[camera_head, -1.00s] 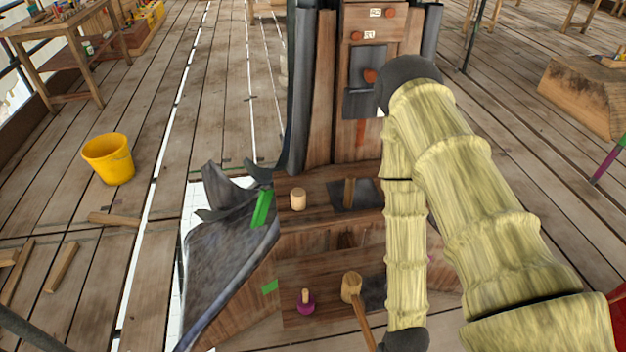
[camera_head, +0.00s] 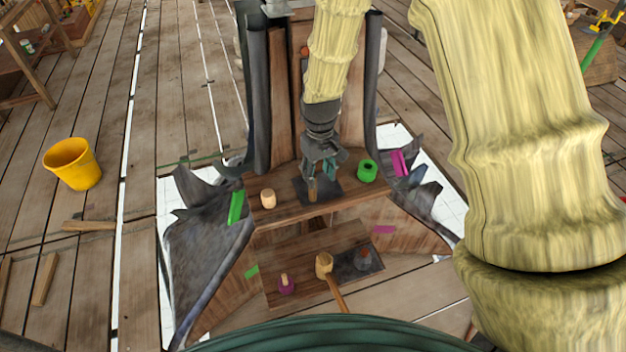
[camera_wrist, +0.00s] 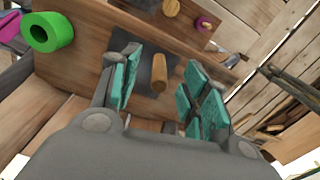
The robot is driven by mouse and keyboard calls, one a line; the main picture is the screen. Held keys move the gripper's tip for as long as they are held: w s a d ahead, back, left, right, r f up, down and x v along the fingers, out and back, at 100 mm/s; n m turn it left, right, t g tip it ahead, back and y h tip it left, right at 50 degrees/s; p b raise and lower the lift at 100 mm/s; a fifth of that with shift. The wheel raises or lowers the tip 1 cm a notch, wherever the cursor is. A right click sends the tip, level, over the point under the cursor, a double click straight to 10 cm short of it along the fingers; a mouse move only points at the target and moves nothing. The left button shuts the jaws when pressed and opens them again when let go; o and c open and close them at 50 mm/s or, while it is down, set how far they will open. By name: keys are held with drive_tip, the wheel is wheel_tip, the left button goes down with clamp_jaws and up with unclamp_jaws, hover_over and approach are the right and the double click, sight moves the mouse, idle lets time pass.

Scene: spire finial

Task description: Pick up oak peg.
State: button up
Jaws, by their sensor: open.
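The oak peg (camera_head: 312,188) appears to be the slim brown peg standing on a dark square plate (camera_head: 331,196) on the upper wooden step. In the wrist view, the peg (camera_wrist: 160,73) shows in the gap between the teal finger pads, nearer the right pads. My gripper (camera_head: 322,171) is open, pointing down just above the plate; it also fills the lower wrist view (camera_wrist: 158,90). I cannot tell whether the fingertips reach down beside the peg. Nothing is held.
A pale wooden cylinder (camera_head: 267,198) stands left of the plate and a green ring (camera_head: 367,171) right of it. A mallet (camera_head: 324,265), a purple-based peg (camera_head: 286,286) and a dark plate with a grey piece (camera_head: 363,260) occupy the lower step. Torn dark sheeting flanks both sides.

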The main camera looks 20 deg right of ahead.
drive_tip(key=shift+w+a+f+p, duration=0.1)
drive_tip(key=shift+w+f+p, duration=0.65)
drive_tip(key=shift+f+p, duration=0.2)
drive_tip(key=shift+w+a+f+p, duration=0.15)
drive_tip(key=shift+a+f+p, duration=0.05)
drive_tip(key=shift+f+p, duration=0.45)
drive_tip(key=shift+w+a+f+p, duration=0.1)
drive_tip(key=shift+a+f+p, duration=0.1)
drive_tip(key=shift+f+p, duration=0.45)
drive_tip(key=shift+f, duration=1.3)
clamp_jaws()
